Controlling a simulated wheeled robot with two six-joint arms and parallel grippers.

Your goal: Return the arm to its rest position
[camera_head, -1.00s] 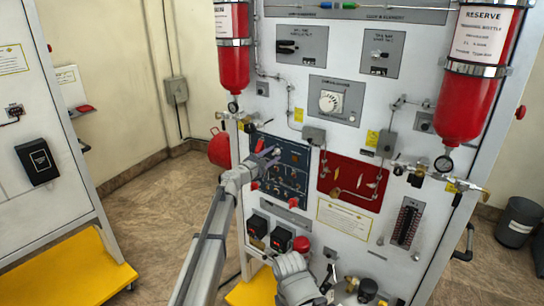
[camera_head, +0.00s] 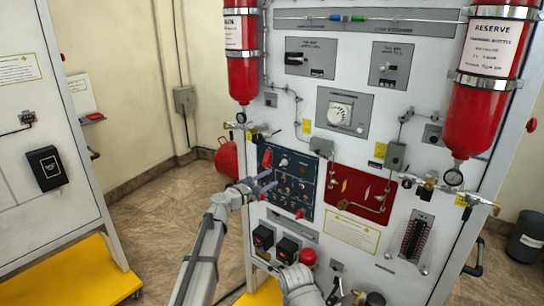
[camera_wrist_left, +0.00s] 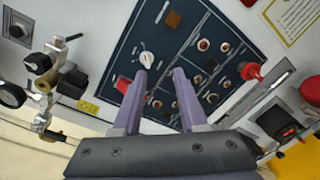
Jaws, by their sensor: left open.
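My left arm comes in from the lower left in the head view. Its gripper (camera_head: 264,183) is in front of the left part of the dark blue switch panel (camera_head: 300,205). In the left wrist view the two purple fingers (camera_wrist_left: 160,78) are apart with nothing held between them. A white-tipped knob (camera_wrist_left: 147,60) and a red switch cover (camera_wrist_left: 122,84) show beyond the fingers on the blue panel. I cannot tell whether the fingers touch the panel. A grey rounded arm part of mine (camera_head: 298,284) shows at the bottom; no right fingers can be made out.
The trainer board carries a left red bottle (camera_head: 241,75), a reserve bottle (camera_head: 482,110), a red panel (camera_head: 345,204), a dial (camera_head: 340,114) and protruding valves (camera_head: 428,184). Another board (camera_head: 50,110) on a yellow base (camera_head: 85,275) stands left. Floor (camera_head: 165,195) shows between them.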

